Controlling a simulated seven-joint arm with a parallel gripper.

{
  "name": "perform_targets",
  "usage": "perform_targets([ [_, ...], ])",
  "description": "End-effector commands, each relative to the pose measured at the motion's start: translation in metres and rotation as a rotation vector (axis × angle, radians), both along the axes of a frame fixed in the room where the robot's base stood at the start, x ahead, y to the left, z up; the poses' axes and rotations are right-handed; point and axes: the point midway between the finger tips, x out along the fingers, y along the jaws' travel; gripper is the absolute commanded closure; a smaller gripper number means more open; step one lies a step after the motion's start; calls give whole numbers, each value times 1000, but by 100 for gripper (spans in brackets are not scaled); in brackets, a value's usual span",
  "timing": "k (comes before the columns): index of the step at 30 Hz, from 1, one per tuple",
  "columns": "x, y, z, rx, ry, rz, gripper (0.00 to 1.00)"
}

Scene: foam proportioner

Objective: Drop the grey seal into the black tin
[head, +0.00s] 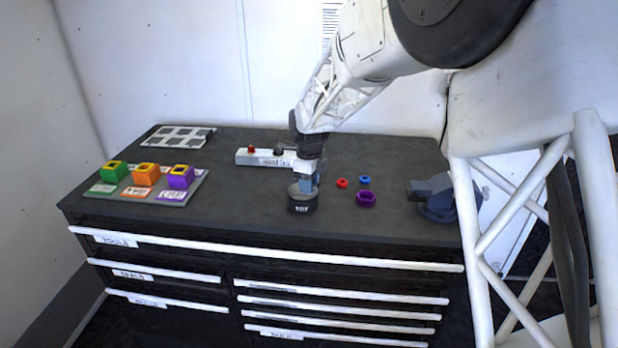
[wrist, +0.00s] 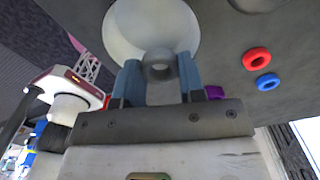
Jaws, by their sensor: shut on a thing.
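The black tin (head: 302,206), with a white label on its front, stands on the dark bench top near the front edge. My gripper (head: 309,184) points down at the tin's mouth. In the wrist view its blue fingers are shut on the grey seal (wrist: 160,66), a small ring held at the fingertips. The tin's pale round inside (wrist: 150,22) shows just beyond the seal. The seal appears over the opening; its exact height above the rim cannot be told. The seal cannot be made out in the head view.
Right of the tin lie a red ring (head: 342,183), a blue ring (head: 365,180) and a purple ring (head: 366,199). A blue-grey vise (head: 434,196) stands farther right. A pale bar-shaped unit (head: 252,157) lies behind. Green, orange and purple blocks stand at left on a board (head: 197,186).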

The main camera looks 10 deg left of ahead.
Motion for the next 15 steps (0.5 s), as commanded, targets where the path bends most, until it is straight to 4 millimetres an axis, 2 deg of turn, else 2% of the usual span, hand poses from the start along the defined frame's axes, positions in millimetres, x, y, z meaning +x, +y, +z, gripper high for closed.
perform_targets([
  [11, 0, 0, -3, 0, 0, 0, 85],
  [12, 0, 0, -3, 0, 0, 0, 60],
  [15, 0, 0, -3, 0, 0, 0, 45],
])
